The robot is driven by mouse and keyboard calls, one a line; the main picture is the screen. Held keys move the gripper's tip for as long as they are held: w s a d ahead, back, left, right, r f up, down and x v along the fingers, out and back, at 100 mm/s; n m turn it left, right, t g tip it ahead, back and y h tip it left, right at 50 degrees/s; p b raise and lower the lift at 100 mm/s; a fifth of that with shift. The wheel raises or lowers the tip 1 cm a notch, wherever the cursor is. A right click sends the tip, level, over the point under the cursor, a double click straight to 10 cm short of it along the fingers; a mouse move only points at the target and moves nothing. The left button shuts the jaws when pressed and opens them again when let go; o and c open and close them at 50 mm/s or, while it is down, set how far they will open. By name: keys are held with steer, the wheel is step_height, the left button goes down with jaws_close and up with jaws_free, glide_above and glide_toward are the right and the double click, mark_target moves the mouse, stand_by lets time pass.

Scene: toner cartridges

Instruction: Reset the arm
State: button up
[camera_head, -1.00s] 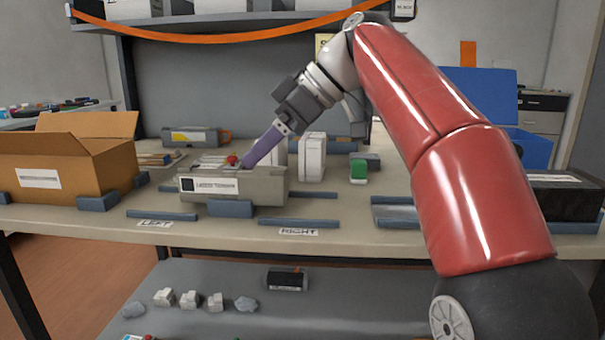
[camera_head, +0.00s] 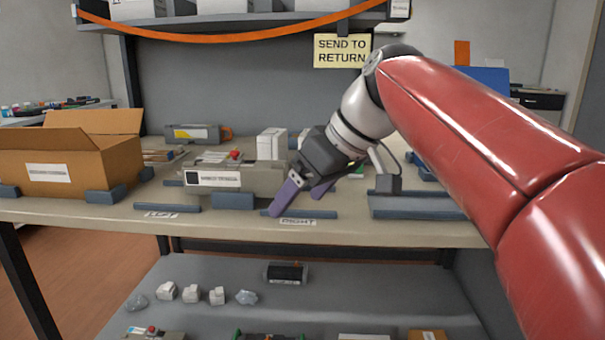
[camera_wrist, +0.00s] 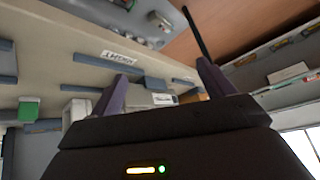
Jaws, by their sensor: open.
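My gripper (camera_head: 300,196) is open, with two purple fingers apart and nothing between them. In the head view it hangs over the right part of the table, just right of the grey toner unit (camera_head: 215,179) with a white label. The purple fingers also show in the wrist view (camera_wrist: 160,90), spread to either side. My red arm reaches in from the right and hides part of the table's right side. The RIGHT label (camera_head: 298,222) is on the table's front edge below the fingers.
An open cardboard box (camera_head: 70,172) stands at the left of the table. White boxes (camera_head: 271,145) stand behind the grey unit. A grey tray (camera_head: 415,212) lies to the right. A lower shelf (camera_head: 220,318) holds several small items. A SEND TO RETURN sign (camera_head: 342,51) hangs behind.

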steer(key=s+d+f+m+h, duration=0.2)
steer(key=s+d+f, duration=0.3)
steer(key=f, duration=0.3)
steer(key=s+d+f+m+t+h, duration=0.1)
steer(key=s+d+f+m+h, duration=0.1)
steer(key=s+d+f+m, duration=0.2)
steer(key=s+d+f+m+t+h, duration=0.1)
steer(key=s+d+f+m, duration=0.3)
steer(key=f, duration=0.7)
steer(key=s+d+h, duration=0.1)
steer(key=s+d, duration=0.1)
steer(key=s, duration=0.1)
steer(key=shift+f, duration=0.35)
steer(key=shift+s, duration=0.1)
